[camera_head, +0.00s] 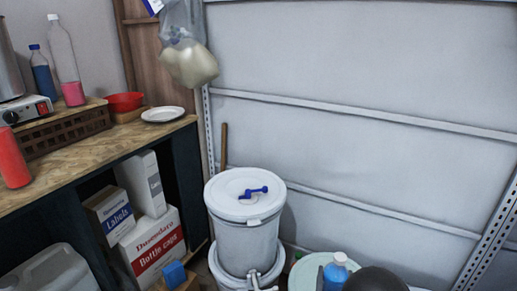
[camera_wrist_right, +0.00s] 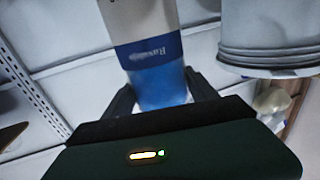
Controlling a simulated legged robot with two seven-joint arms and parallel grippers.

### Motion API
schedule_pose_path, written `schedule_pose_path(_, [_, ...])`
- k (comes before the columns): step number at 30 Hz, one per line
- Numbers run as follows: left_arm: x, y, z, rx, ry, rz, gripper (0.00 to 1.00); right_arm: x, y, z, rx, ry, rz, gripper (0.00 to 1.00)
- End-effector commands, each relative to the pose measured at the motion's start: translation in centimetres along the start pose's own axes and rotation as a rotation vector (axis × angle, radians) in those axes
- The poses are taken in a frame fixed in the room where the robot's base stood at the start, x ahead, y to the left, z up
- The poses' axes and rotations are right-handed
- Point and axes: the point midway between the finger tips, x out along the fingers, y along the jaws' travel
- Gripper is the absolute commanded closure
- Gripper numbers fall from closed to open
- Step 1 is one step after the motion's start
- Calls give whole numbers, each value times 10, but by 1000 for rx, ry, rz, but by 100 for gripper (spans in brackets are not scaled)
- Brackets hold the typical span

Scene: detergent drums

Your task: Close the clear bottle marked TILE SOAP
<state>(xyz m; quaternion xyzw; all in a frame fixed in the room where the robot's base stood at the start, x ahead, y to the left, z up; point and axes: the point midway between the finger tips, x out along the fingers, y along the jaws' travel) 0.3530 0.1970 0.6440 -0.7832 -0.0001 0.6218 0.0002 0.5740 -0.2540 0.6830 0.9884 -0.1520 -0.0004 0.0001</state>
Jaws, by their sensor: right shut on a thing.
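My right gripper (camera_wrist_right: 162,90) is shut on a bottle (camera_wrist_right: 160,85) with a blue lower part and a pale label with a blue band. The lettering on the band is blurred. I cannot read TILE SOAP on any bottle. My left gripper is not in view.
The bench (camera_head: 90,165) holds a red bowl (camera_head: 126,102), a white plate (camera_head: 162,115) and a red bottle (camera_head: 12,160). Boxes stand underneath.

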Motion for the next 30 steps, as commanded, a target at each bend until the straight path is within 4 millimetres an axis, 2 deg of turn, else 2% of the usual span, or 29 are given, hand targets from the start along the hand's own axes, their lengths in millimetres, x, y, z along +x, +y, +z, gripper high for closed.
schedule_pose_path(7, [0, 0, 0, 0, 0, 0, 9, -34, -17, 24, 0, 0, -148, 100])
schedule_pose_path(15, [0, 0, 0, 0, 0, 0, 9, -63, -29, 38, 1, 3, -255, 100])
schedule_pose_path(23, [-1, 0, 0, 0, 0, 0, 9, -79, -35, 43, 1, 4, -309, 100])
schedule_pose_path(30, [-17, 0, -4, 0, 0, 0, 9, -78, -35, 26, 1, 6, -306, 100])
